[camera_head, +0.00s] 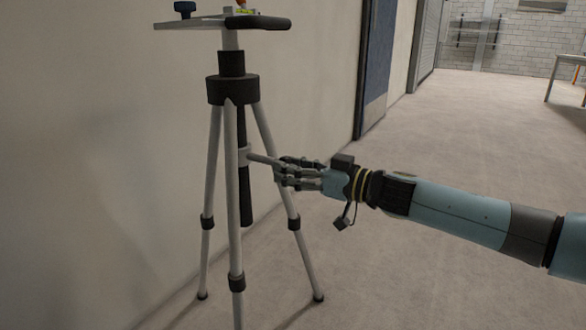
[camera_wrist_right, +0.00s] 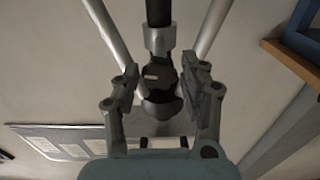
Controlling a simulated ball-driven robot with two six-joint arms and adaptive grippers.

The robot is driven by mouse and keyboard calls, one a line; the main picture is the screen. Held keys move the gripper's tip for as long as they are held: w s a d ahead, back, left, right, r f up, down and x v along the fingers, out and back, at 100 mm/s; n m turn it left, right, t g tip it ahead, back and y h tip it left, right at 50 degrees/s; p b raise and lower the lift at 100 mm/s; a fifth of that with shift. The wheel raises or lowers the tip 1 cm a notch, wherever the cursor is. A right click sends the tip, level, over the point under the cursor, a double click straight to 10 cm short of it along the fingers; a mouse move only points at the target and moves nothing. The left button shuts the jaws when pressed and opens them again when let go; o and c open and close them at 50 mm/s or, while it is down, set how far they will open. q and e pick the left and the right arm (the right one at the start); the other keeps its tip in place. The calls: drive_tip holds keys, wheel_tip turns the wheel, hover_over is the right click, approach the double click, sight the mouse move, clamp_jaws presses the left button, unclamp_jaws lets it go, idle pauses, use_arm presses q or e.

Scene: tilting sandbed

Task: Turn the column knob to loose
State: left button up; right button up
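A tripod (camera_head: 233,90) with a black head block and silver legs stands left of centre in the head view. Its dark centre column (camera_head: 246,205) hangs between the legs. In the right wrist view a dark knob (camera_wrist_right: 160,78) with a small pale mark sits below a grey collar (camera_wrist_right: 159,41) on the column. My right gripper (camera_wrist_right: 161,74) is open, with one finger on each side of the knob. Small gaps seem to show; I cannot tell whether either finger touches. My left gripper is out of view.
A plain wall (camera_head: 90,130) stands close behind and left. A blue door panel (camera_head: 375,60) is farther back. Open floor (camera_head: 440,140) lies right; a table (camera_head: 570,62) stands far right.

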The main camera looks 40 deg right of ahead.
drive_tip(key=c, duration=0.7)
